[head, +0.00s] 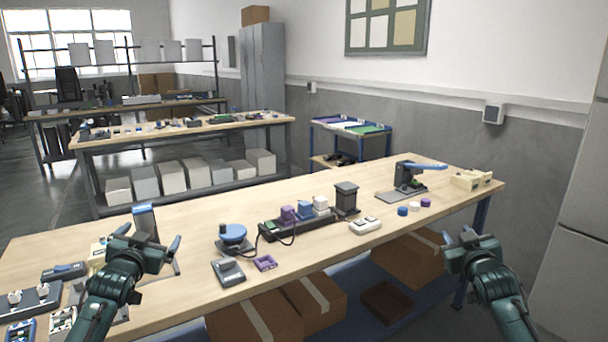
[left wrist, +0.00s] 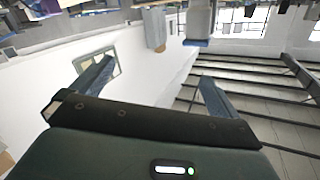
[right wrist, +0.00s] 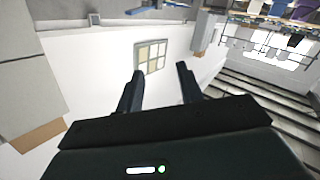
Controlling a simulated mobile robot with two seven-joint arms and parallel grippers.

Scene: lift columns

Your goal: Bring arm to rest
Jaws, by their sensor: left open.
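My left gripper (head: 147,240) is in the head view at the left, raised above the workbench (head: 200,210). In the left wrist view its two fingers (left wrist: 152,82) stand wide apart with nothing between them. My right gripper (head: 469,238) is at the right in the head view, just beyond the front edge of the bench. In the right wrist view its fingers (right wrist: 158,80) are apart, closer together than the left ones, with nothing between them. Both wrist views look out over the room and wall. Neither gripper is seen touching anything.
Behind the left gripper stands a blue-topped device (head: 145,221). The bench also bears a round blue device (head: 232,234), a dark strip with coloured blocks (head: 290,226), a blue-handled press (head: 408,178) and beige blocks (head: 470,180). Cardboard boxes (head: 255,318) sit below.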

